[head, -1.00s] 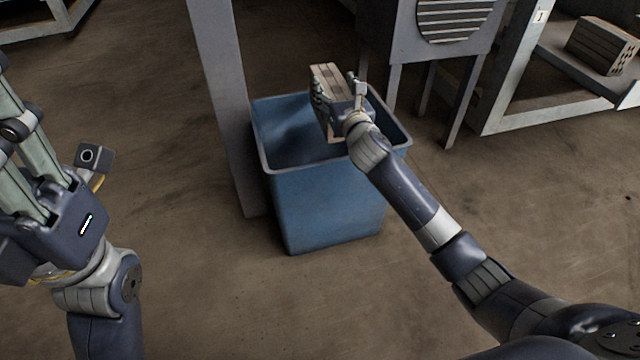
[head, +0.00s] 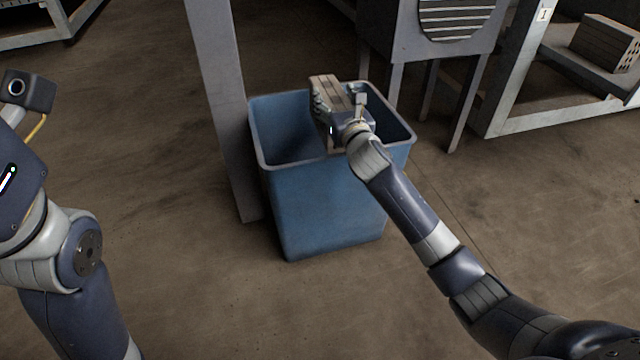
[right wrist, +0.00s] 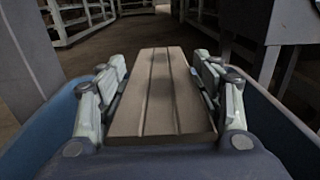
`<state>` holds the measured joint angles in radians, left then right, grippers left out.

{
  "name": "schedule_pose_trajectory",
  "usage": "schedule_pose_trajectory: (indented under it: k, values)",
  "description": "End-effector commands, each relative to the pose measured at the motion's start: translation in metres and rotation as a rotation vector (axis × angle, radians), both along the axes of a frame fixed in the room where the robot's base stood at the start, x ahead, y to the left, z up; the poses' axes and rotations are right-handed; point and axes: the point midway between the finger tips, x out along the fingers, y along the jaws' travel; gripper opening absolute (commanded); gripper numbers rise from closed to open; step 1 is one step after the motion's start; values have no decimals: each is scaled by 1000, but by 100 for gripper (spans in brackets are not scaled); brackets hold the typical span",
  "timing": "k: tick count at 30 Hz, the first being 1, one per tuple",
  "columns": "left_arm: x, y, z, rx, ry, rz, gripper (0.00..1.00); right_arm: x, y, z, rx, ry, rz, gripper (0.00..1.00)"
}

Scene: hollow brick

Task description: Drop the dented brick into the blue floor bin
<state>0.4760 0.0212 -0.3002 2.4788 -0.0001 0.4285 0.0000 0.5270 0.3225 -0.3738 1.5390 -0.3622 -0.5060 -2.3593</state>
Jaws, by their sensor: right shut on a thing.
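The blue floor bin (head: 325,210) stands open on the floor in the middle of the head view. My right gripper (head: 335,95) is shut on a grey-brown brick (head: 328,84) and holds it over the bin's opening. In the right wrist view the brick (right wrist: 160,90) lies between the two fingers, with the bin's blue walls (right wrist: 285,125) on both sides.
A grey post (head: 222,110) stands close by the bin's left side. A grey cabinet on legs (head: 440,45) with a round grille is behind it on the right. Another brick (head: 607,42) lies on a shelf rack (head: 580,78) at the far right. The floor in front is clear.

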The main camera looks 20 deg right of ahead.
Motion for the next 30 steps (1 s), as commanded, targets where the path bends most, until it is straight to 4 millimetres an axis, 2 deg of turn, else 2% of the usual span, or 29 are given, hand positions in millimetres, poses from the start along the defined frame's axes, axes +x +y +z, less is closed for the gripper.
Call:
schedule_pose_trajectory:
  k: [2,3,5,14,15,20,25,30]
  values:
    - [0,0,0,0,0,0,40,0,0,6,0,-11,2,0]
    - [0,0,0,0,0,0,40,0,0,6,0,-11,2,69]
    - [0,0,0,0,0,0,40,0,0,6,0,-10,2,82]
    - [0,0,0,0,-1,-1,40,0,0,2,1,-3,1,84]
    - [0,0,0,-1,1,0,40,0,0,-4,0,7,-1,84]
    - [1,0,-1,0,4,0,40,-6,0,-2,-1,3,0,84]
    - [1,0,0,1,2,0,40,-28,0,-1,-3,1,1,84]
    - [1,0,0,1,2,0,40,-60,0,-1,-2,1,2,84]
